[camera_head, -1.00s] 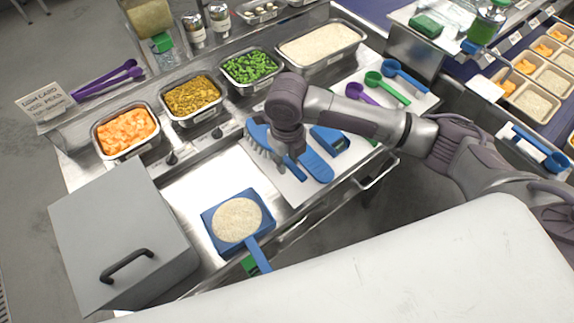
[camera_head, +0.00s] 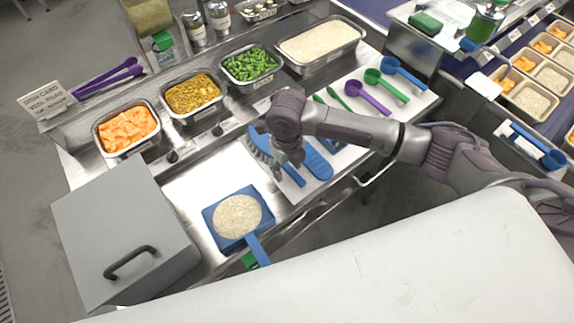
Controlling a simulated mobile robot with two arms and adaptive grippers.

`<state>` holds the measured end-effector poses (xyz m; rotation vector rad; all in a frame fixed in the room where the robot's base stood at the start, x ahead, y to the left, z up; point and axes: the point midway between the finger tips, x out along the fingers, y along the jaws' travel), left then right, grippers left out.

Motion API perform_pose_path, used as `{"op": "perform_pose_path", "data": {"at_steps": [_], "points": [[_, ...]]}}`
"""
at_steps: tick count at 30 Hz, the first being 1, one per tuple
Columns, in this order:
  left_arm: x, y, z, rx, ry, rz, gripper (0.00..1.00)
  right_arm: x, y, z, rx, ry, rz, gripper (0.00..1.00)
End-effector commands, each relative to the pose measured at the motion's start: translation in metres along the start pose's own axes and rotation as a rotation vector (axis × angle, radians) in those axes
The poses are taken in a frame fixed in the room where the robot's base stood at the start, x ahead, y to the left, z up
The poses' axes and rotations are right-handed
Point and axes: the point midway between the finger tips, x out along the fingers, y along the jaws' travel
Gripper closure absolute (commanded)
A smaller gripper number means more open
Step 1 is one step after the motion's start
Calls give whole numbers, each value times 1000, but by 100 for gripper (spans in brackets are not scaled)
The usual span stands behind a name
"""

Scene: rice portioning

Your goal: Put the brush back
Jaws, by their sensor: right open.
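The blue brush (camera_head: 259,146) with grey bristles lies on the white mat on the steel counter. Its slim blue handle (camera_head: 294,176) points down to the right. My right gripper (camera_head: 290,162) is open, just above the brush, and hides its middle. I cannot tell whether the fingers touch it. A wider blue handle or paddle (camera_head: 317,162) lies just right of the gripper, partly hidden. My left gripper is not in view.
A grey lidded box (camera_head: 120,225) stands at left. Food pans (camera_head: 127,128) line the back. Bare counter lies left of the brush.

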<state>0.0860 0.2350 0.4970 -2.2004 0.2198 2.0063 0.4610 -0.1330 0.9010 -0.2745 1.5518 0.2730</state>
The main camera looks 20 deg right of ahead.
Motion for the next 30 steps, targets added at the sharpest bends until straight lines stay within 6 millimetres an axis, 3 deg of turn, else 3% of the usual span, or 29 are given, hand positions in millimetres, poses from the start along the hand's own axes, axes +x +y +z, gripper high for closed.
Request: {"op": "perform_pose_path", "data": {"at_steps": [7, 21, 30], "points": [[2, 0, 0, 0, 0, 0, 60, -10, 0, 1, 1, -2, 0, 50], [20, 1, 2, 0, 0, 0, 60, -101, 0, 1, 0, -4, -1, 50], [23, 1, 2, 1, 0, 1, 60, -122, 0, 0, 1, 0, 0, 50]]}}
